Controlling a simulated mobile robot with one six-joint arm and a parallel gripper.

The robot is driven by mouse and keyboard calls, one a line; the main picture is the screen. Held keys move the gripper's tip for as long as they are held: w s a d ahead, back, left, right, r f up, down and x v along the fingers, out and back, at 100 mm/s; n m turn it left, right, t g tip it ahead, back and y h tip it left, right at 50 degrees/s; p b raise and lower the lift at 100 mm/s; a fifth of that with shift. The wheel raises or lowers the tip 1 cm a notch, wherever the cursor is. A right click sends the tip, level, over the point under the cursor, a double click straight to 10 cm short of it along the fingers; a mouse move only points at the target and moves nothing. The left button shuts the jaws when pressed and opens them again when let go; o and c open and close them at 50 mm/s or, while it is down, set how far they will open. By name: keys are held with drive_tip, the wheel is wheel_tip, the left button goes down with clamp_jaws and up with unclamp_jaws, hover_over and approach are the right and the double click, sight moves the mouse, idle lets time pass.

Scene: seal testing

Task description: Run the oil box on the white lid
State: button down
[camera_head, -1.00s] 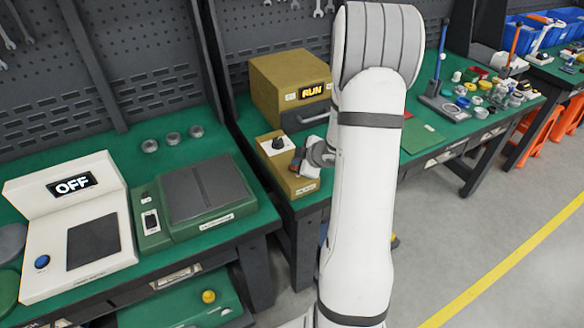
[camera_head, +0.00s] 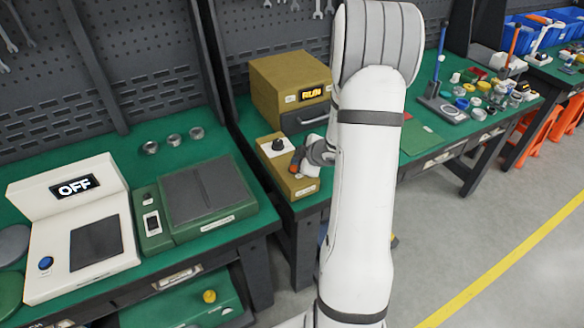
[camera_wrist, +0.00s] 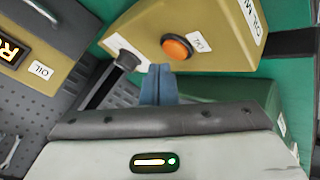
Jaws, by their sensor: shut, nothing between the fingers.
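The oil box (camera_head: 290,80) is a mustard-yellow unit at the back of the middle bench, with a lit display reading RUN. In the wrist view its display and OIL label (camera_wrist: 41,70) show at the left. In front of it lies a yellow control box (camera_head: 297,190) with a black knob (camera_head: 278,144) and an orange button (camera_wrist: 177,47). My gripper (camera_wrist: 160,70) is shut and empty, its blue fingertips just short of the orange button in the picture; contact cannot be told. The white lid is not clearly identifiable; any lid inside the oil box is hidden.
A white unit (camera_head: 50,205) reading OFF and a green unit with a grey lid (camera_head: 205,190) stand on the left bench. Small coloured parts crowd the right bench (camera_head: 480,95). My arm hides part of the middle bench.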

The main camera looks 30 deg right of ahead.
wheel_tip(320, 180, up, 5)
drive_tip(key=p, duration=0.5)
idle(2.6)
